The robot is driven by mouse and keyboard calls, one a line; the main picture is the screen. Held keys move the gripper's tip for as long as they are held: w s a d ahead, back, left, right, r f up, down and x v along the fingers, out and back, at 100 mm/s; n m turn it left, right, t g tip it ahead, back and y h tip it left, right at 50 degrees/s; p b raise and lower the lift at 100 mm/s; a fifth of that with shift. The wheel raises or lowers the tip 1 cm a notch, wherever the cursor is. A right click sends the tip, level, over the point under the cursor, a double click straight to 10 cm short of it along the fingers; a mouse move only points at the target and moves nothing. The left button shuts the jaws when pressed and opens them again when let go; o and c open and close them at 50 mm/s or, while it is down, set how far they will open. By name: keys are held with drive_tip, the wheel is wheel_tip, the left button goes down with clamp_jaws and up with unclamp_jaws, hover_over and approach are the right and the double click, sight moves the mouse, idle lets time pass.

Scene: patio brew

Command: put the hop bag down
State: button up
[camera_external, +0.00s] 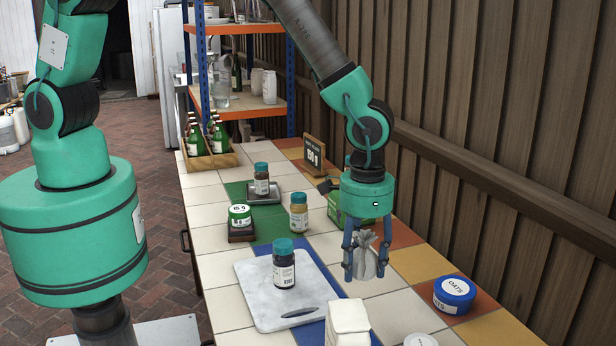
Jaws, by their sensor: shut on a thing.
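The hop bag (367,264) is a small pale grey cloth bag, gathered at its top. The bag hangs upright over the right part of the tiled table (415,263), right of the marble board. I cannot tell whether its bottom touches the tiles.
A dark jar with a teal lid (284,264) stands on the marble board (255,290). A white carton (347,322) stands in front of the bag, and a blue OATS tub (454,294) is at right. Yellow and orange tiles at right are mostly bare.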

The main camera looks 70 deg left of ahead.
sight(373, 272)
drive_tip(key=shift+m, duration=0.5)
drive_tip(key=d, duration=0.2)
drive_tip(key=d+r, duration=0.1)
drive_tip(key=d, duration=0.1)
drive_tip(key=s+d+r, duration=0.1)
drive_tip(key=d, duration=0.1)
drive_tip(key=shift+d+p, duration=0.15)
drive_tip(key=shift+p, duration=0.15)
drive_tip(key=shift+f, duration=0.1)
drive_tip(key=shift+f+b, duration=0.4)
drive_tip(key=shift+f, duration=2.6)
drive_tip(key=shift+f, duration=1.9)
drive_tip(key=shift+f+b, duration=0.1)
drive_tip(key=shift+b, duration=0.25)
drive_tip(key=o, duration=0.9)
drive_tip(key=shift+o, duration=0.2)
